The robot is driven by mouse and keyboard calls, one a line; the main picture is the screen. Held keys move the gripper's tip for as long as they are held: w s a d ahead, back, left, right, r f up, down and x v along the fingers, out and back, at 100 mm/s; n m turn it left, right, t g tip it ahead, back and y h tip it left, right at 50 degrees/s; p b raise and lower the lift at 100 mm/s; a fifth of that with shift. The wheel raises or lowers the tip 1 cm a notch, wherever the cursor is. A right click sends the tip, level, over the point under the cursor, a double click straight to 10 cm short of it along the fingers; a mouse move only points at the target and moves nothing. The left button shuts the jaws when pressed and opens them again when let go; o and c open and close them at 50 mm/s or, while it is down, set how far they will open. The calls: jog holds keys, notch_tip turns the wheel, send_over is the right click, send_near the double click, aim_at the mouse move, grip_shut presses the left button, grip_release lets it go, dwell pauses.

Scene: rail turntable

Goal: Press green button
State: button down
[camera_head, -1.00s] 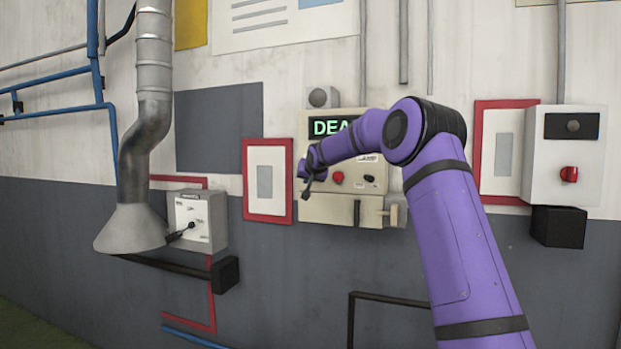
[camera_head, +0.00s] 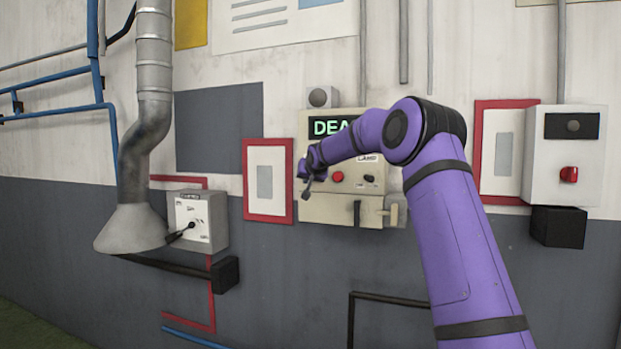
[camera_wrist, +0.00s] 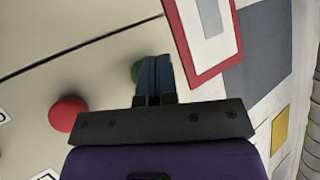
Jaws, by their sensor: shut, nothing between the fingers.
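The green button (camera_wrist: 136,71) shows in the wrist view as a small sliver, mostly hidden behind my fingers. My gripper (camera_wrist: 154,62) is shut and empty, its fingertips in front of or right beside the green button; I cannot tell whether they touch it. A red button (camera_wrist: 68,113) sits to the left on the same beige panel. In the head view my gripper (camera_head: 306,186) is at the left side of the beige control box (camera_head: 335,210), which has a lit green display (camera_head: 326,127) partly covered by my arm. The green button is hidden there.
A red-framed plate (camera_head: 267,209) hangs left of the box, close to my gripper. A switch box (camera_head: 199,219) with a black lever and a grey duct (camera_head: 135,229) are farther left. Another box (camera_head: 541,182) with a red knob is at the right.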

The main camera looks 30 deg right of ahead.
dwell(0.4)
jog(key=shift+w+d, duration=0.25)
jog(key=shift+d, duration=0.1)
jog(key=shift+w+d, duration=0.25)
jog(key=shift+d, duration=0.1)
dwell(0.8)
dwell(0.3)
jog(key=shift+s+a, duration=0.55)
jog(key=shift+a, duration=0.1)
jog(key=shift+s+a, duration=0.8)
jog(key=shift+a, duration=0.2)
jog(key=shift+s+a, duration=0.75)
jog(key=shift+a, duration=0.25)
